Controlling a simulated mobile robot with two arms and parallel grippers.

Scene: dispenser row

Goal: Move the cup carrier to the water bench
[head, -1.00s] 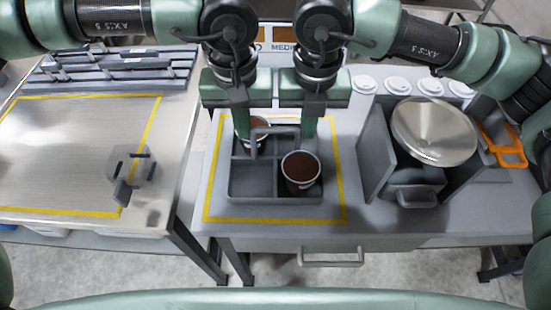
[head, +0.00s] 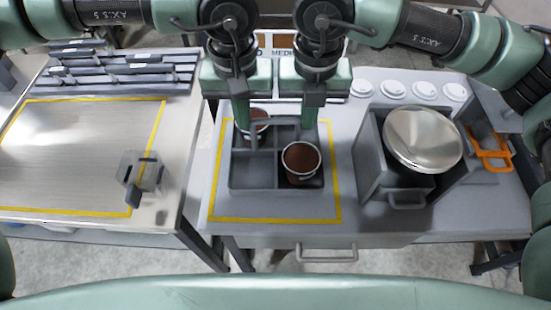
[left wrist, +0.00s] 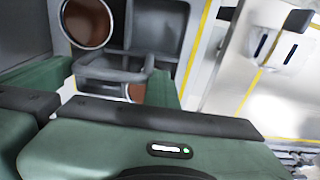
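The cup carrier (head: 253,172) is a grey divided tray with a raised handle, over the yellow-outlined area of the right-hand bench. One brown-filled cup (head: 301,162) is in its front right compartment. Another cup (head: 257,118) is at the back left, partly hidden by my left gripper. My left gripper (head: 241,122) and right gripper (head: 309,122) are at the two ends of the handle and appear shut on it. The left wrist view shows the handle (left wrist: 112,73) by my left fingers. No label reading water shows; a steel-topped bench (head: 75,150) with a yellow outline stands left.
A silver-domed unit (head: 422,140), white discs (head: 392,89) and an orange frame (head: 490,152) are on the right. A gap separates the benches. The steel bench's middle is clear.

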